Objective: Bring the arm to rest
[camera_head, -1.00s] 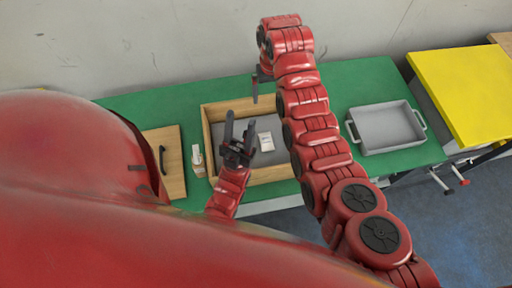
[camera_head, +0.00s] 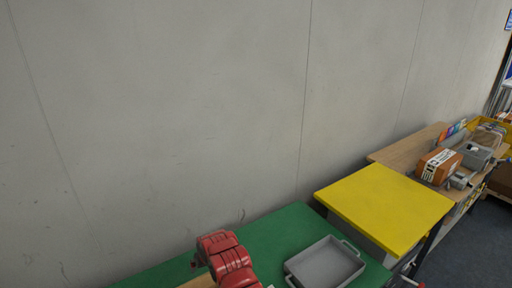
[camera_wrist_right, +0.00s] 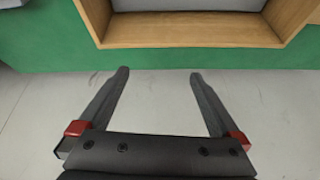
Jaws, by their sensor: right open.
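My right gripper (camera_wrist_right: 158,76) is open and empty in the right wrist view, its two dark fingers spread over a plain pale grey surface. It is apart from the wooden box (camera_wrist_right: 190,34), whose edge shows at the top of that view. In the head view, a red link of my arm (camera_head: 228,262) shows at the bottom edge, over the green table (camera_head: 277,238). The grippers themselves are out of the head view. My left gripper is in neither current view.
A grey tray (camera_head: 325,266) with handles sits on the green table, right of the arm. A yellow-topped table (camera_head: 385,205) stands beyond it. Further right, a wooden table (camera_head: 408,152) bears an orange-brown box (camera_head: 438,167). A grey wall (camera_head: 180,120) rises behind.

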